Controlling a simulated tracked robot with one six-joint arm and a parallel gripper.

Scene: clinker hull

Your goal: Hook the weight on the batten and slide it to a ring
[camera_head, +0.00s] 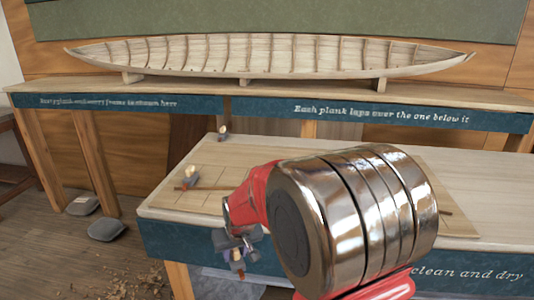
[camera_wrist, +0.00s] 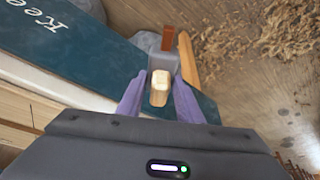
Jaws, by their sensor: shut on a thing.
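My gripper (camera_wrist: 160,100) is shut on a small weight with a pale wooden grip (camera_wrist: 160,80), a grey body and a red-brown end piece. In the head view the held weight (camera_head: 238,258) hangs in front of the table's blue front panel, off the board. A thin brown batten (camera_head: 179,188) lies on the pale board (camera_head: 215,160), its middle hidden behind my arm. A similar weight (camera_head: 191,177) sits at the batten's left end. Another weight (camera_head: 223,132) stands at the board's back edge. No ring can be made out.
The work table (camera_head: 155,205) has a blue lettered front panel (camera_head: 175,242). A model hull (camera_head: 270,55) stands on a shelf (camera_head: 200,93) behind. Grey pads (camera_head: 107,229) and wood shavings (camera_head: 135,282) lie on the floor at left. My arm covers the board's middle.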

